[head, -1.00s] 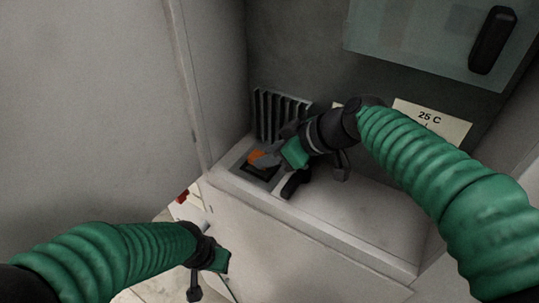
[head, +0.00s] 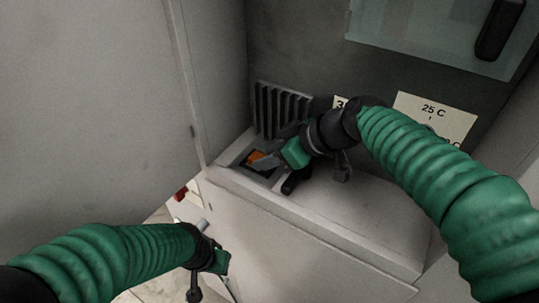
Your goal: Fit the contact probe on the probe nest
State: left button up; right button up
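My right gripper (head: 268,161) reaches in from the right, low over the left end of a pale ledge. Its tip is at a small dark square recess (head: 249,167) in a grey frame, which looks like the probe nest. An orange part (head: 256,155) shows in the recess against the grey tip; I cannot tell whether it is the contact probe or part of the nest. The gripper hides much of the recess, and its finger opening is unclear. My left gripper (head: 221,262) is low in front of the cabinet, away from the nest; its fingers are not clear.
A ribbed grey vent or rack (head: 281,110) stands just behind the nest. A black rounded piece (head: 292,182) is beside the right gripper. Labels, one reading 25 C (head: 433,111), stand behind the arm. A glass panel (head: 425,35) hangs above. The ledge's right part is bare.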

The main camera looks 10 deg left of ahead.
jog(key=o, duration=0.3)
jog(key=b+v, duration=0.2)
jog(key=v, duration=1)
jog(key=shift+f, duration=0.1)
